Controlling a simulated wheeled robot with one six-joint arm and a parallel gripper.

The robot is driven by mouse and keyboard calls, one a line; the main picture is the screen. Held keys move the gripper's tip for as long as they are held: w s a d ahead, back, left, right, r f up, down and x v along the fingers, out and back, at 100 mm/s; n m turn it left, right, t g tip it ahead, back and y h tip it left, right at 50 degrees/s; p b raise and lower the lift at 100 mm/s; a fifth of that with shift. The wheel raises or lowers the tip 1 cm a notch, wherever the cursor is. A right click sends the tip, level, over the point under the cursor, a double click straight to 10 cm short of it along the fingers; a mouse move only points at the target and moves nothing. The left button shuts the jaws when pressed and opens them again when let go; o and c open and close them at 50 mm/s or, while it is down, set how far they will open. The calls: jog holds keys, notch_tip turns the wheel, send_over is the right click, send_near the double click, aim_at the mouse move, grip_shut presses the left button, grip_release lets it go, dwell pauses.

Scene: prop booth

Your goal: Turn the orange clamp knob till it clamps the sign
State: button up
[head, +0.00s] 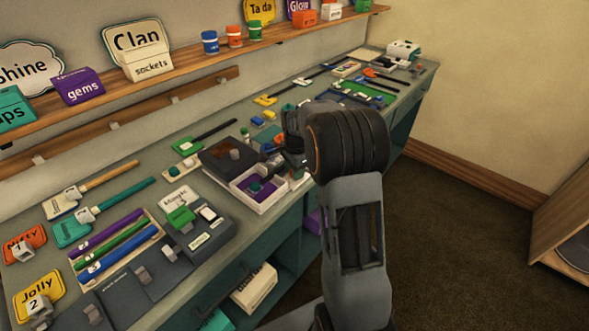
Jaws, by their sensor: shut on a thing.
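My gripper (273,166) is small and dark in the head view, low over the worktop beside an open white box. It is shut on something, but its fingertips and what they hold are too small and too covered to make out. I cannot pick out the orange clamp knob; my wrist and forearm cover part of the worktop there. Several signs show, such as an orange "Nifty" sign (18,236) and a yellow "Jolly" sign (32,289) at the near left. I cannot tell which sign belongs to the clamp.
The open white box (272,203) has a purple lining, with a dark lid (222,157) behind it. A tray of colored rods (97,262) and handled signs lie to the left. A shelf (190,62) with boxes and jars runs along the wall. Open floor (455,235) is at right.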

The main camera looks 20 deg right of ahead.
jog(key=m, duration=0.6)
jog(key=shift+m, duration=0.4)
dwell(0.4)
jog(key=o, duration=0.9)
jog(key=r, duration=1.4)
jog(key=shift+s+a, duration=0.15)
jog(key=shift+s, duration=0.15)
jog(key=shift+f+n, duration=0.1)
jog(key=shift+n, duration=0.2)
